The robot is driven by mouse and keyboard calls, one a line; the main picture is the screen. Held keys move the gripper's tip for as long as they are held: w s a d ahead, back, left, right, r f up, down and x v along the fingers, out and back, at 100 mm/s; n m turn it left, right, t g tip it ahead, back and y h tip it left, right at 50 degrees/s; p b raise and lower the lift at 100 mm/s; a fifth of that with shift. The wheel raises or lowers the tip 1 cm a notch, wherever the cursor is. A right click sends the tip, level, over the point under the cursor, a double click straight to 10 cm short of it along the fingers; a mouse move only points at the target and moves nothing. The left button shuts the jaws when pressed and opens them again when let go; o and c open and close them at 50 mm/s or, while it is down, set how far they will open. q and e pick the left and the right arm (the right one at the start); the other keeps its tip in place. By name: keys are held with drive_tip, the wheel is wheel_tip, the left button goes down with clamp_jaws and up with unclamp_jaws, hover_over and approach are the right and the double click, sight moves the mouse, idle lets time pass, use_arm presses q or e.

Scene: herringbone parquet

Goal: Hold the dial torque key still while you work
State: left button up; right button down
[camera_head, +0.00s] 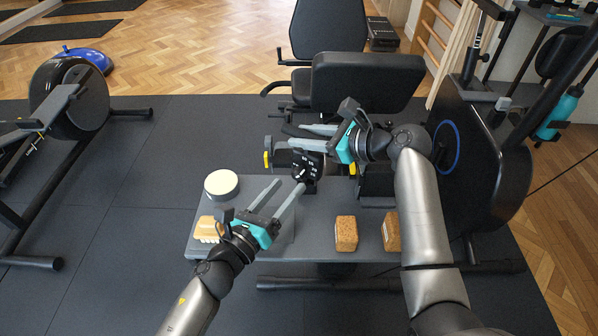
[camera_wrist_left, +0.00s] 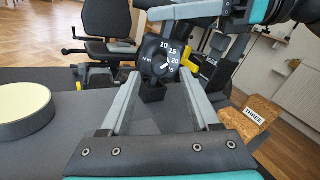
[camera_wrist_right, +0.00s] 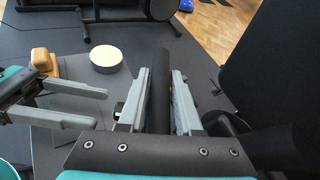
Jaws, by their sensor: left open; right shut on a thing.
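The dial torque key (camera_head: 307,167) is black with a white-marked dial, and stands near the far edge of the grey table (camera_head: 315,243). In the left wrist view its dial (camera_wrist_left: 162,58) faces me, with 10, 15 and 20 legible. My right gripper (camera_head: 320,139) is shut on a black part at the top of the key; in the right wrist view a dark bar (camera_wrist_right: 160,88) lies between its fingers. My left gripper (camera_head: 288,188) is open and empty, its fingers pointing at the dial from the near side. I cannot tell whether its fingertips touch the key.
A round pale-topped tin (camera_head: 221,184) and a tan block-like object (camera_head: 208,229) sit at the table's left. Two brown blocks (camera_head: 346,233) (camera_head: 391,231) sit at the right; one reads THREE in the left wrist view (camera_wrist_left: 250,117). A padded bench (camera_head: 366,82) stands behind the table.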

sight(296, 177)
use_arm(q)
drive_tip(key=shift+x, duration=2.2)
clamp_jaws()
